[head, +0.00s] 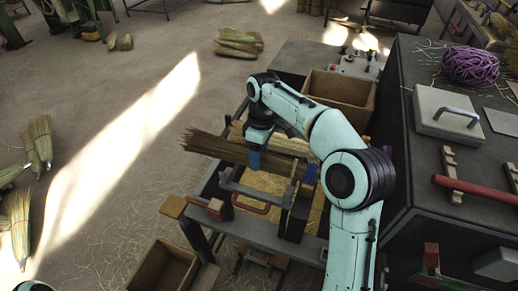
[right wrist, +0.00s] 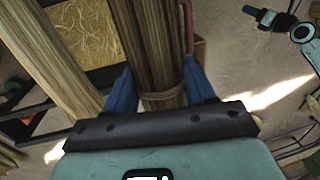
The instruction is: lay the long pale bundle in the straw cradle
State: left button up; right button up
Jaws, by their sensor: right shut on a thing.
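My right gripper (head: 255,160) points down over the work frame in the head view. Its blue fingers are shut around a long straw bundle (head: 212,146), which lies across the frame with its flared end out to the left. In the right wrist view this bundle (right wrist: 150,45) runs between the fingers, with a binding near them. A second, paler bundle (right wrist: 55,60) lies beside it on the left. The straw cradle (head: 262,183), a bed of yellow straw in a dark frame, is below; the bundle and arm partly hide it. My left gripper (right wrist: 262,15) shows small in the wrist view.
A red-handled clamp (head: 250,205) and dark upright plates stand at the frame's front. An open wooden box (head: 338,92) is behind. The dark bench (head: 400,150) at right carries purple twine (head: 470,65). Brooms (head: 40,140) lie on the floor at left.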

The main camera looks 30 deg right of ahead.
pick_arm(q)
jog(key=shift+s+d+f+b, duration=0.1)
jog(key=shift+s+f+b, duration=1.05)
jog(key=shift+s+f, duration=0.6)
pick_arm(e)
notch_tip(320, 180, down, 7)
pick_arm(q)
jog(key=shift+w, duration=0.1)
pick_arm(e)
jog(key=o, duration=1.1)
jog(key=shift+o, duration=0.2)
